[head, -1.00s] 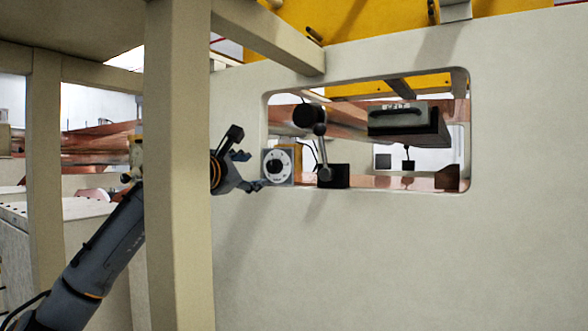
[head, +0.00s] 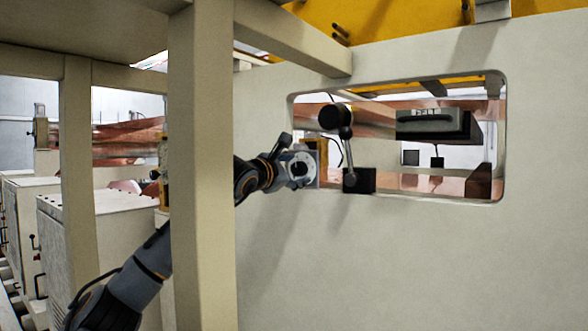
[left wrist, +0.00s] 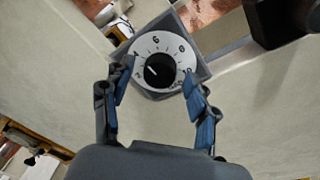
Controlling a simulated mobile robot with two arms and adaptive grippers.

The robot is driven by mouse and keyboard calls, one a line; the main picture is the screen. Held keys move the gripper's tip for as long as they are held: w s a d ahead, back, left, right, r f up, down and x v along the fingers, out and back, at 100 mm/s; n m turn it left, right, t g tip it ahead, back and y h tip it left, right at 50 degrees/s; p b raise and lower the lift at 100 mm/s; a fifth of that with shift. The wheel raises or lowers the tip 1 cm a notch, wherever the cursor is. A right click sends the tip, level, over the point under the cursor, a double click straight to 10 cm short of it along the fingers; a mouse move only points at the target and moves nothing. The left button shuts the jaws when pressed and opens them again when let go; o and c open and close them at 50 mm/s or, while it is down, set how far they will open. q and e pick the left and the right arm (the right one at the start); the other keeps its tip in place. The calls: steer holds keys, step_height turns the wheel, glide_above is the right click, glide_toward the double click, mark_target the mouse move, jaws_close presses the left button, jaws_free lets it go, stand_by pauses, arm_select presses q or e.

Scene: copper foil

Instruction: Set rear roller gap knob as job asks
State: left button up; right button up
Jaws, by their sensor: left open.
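The roller gap knob (left wrist: 160,70) is a black round knob with a white pointer line, on a white numbered dial (left wrist: 146,45) fixed to a grey square block. In the left wrist view the pointer aims up and left, towards the dial's lower numbers. In the head view the knob (head: 299,169) sits at the left edge of the wall opening. My left gripper (left wrist: 160,88) is open, its blue-padded fingers on either side of the dial's lower part; I cannot tell if they touch it. The head view shows this gripper (head: 290,165) partly covering the dial. My right gripper is not in view.
A black lever with a ball end (head: 331,116) stands just right of the dial. A beige post (head: 203,200) stands in front of my left arm. The pale wall (head: 400,260) below the opening is clear. Copper foil (head: 420,182) shows through the opening.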

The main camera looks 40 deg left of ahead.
arm_select(q)
steer(key=c, duration=0.9)
steer(key=shift+c, duration=1.4)
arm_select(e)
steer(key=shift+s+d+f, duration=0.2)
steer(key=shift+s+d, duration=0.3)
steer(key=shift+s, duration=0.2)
arm_select(q)
steer(key=shift+n, duration=0.3)
